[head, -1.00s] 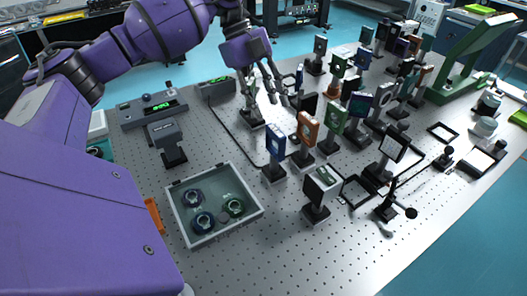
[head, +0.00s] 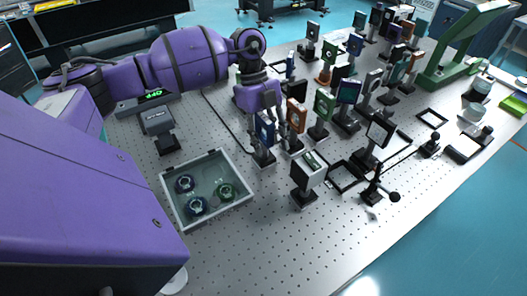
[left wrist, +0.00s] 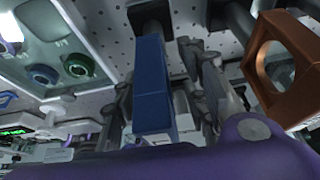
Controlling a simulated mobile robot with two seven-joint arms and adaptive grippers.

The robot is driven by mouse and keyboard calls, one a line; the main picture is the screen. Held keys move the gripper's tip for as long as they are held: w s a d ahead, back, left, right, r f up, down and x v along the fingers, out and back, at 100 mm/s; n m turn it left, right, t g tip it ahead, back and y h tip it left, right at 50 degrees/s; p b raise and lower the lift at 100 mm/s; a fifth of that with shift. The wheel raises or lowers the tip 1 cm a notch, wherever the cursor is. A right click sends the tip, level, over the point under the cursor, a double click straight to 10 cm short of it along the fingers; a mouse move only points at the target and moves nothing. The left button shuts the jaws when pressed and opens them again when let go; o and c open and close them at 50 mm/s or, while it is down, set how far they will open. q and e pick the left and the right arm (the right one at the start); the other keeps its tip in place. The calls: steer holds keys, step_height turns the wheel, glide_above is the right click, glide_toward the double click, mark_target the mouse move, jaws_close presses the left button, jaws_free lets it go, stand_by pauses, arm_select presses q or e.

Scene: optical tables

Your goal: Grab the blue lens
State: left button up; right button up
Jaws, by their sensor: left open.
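The blue lens (head: 264,133) stands upright in a blue mount on a post and dark base, in the front row on the perforated table. My left gripper (head: 266,114) is over it, reaching down from above, and hides part of its top. In the left wrist view the blue mount (left wrist: 152,85) lies between the spread fingers of my left gripper (left wrist: 168,80). The gripper is open; whether a finger touches the mount I cannot tell. My right gripper is in neither view.
An orange-brown mount (head: 296,117) stands close to the right of the blue one, with a green mount (head: 323,106) beyond. A dark-topped box on a post (head: 307,170) stands in front. A grey tray (head: 242,193) holding several round optics lies at the left.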

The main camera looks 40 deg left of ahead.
arm_select(q)
jaws_close()
stand_by(0.3)
steer(key=shift+r, duration=0.15)
